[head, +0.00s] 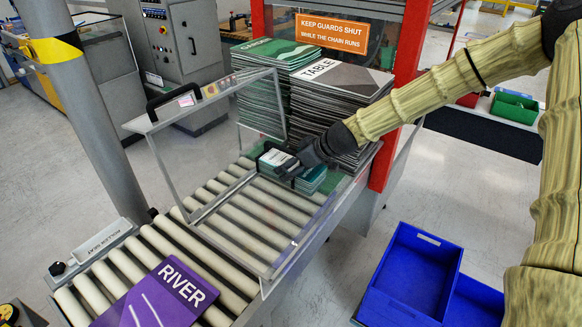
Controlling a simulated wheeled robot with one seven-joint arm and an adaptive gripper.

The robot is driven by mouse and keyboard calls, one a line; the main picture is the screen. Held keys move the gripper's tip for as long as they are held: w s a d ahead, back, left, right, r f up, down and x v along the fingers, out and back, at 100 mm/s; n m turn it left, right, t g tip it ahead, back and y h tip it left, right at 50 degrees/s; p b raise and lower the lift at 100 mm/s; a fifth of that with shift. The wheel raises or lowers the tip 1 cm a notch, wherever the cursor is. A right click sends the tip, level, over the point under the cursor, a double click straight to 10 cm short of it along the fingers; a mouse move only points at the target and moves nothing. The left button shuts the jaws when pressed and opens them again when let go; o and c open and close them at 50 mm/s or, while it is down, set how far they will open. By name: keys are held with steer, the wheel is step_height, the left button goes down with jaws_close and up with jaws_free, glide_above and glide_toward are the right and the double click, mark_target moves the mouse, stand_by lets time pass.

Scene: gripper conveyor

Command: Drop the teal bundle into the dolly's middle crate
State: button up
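The teal bundle (314,180) is low and flat, on the conveyor bed just inside the clear guard, at the foot of the TABLE stack. A pale-topped part with teal edges (271,157) shows on the other side of my gripper; I cannot tell if it is the same bundle. My gripper (286,170) is dark and reaches in from the right, over the bundle. Its fingers are too small and dark to tell their opening or any grip. Blue crates stand at the lower right: an empty-looking one (437,247) and another (474,302) beside it, partly hidden by my arm. The dolly is not clearly visible.
The tilted clear guard (163,164) frames the rollers near my gripper. A red post (398,100) stands close to my arm. A purple RIVER sheet (165,293) lies on the near rollers. Open floor separates conveyor and crates.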

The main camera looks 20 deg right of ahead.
steer(key=shift+w+a+f, duration=0.15)
steer(key=shift+w+f, duration=0.1)
steer(key=shift+f, duration=0.05)
steer(key=c, duration=1.6)
steer(key=shift+r, duration=0.2)
